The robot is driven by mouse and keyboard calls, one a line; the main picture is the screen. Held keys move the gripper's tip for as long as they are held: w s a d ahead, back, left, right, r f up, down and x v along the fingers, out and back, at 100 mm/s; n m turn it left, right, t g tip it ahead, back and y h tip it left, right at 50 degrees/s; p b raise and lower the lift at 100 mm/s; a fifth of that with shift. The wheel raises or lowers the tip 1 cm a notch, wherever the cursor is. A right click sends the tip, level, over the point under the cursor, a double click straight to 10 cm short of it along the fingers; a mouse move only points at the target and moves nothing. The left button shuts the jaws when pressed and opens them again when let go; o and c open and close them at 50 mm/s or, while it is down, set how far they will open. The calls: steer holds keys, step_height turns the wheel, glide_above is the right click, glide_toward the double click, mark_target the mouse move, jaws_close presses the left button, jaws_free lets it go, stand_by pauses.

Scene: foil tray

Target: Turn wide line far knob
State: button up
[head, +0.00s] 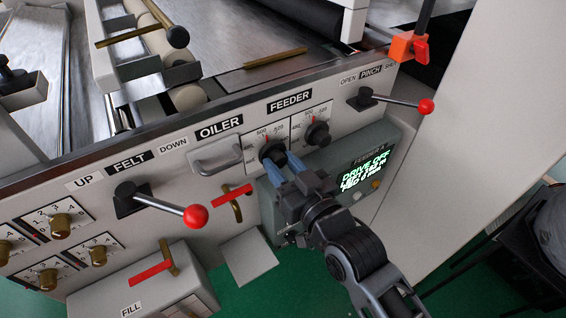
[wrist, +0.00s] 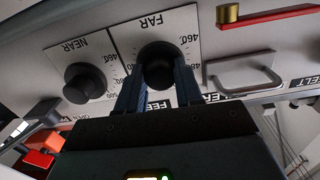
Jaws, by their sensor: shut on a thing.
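The far knob (head: 271,150) is a round black knob on the left of two white dial plates under the FEEDER label. It also shows in the wrist view, where the picture is upside down, as a black knob (wrist: 157,55) on the plate marked FAR. My gripper (head: 281,160) reaches up to it from the lower right, with its blue-grey fingers on either side of the knob. In the wrist view my gripper (wrist: 158,80) is shut on the knob, and the fingers hide part of its sides. The exact pointer reading is too small to tell.
The near knob (head: 317,133) sits close by on the right. A grey display box (head: 385,140) reading DRIVE OFF is beside my arm. A metal handle (head: 216,157) and red-tipped levers (head: 196,216), (head: 426,106) stick out of the panel. Open green floor lies below.

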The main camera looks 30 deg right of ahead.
steer(key=shift+m, duration=0.4)
steer(key=o, duration=1)
steer(key=shift+o, duration=0.2)
steer(key=shift+s, duration=0.1)
steer(key=s+b, duration=0.1)
steer(key=s, duration=0.6)
steer(key=shift+s, duration=0.3)
steer(key=shift+a+r, duration=0.1)
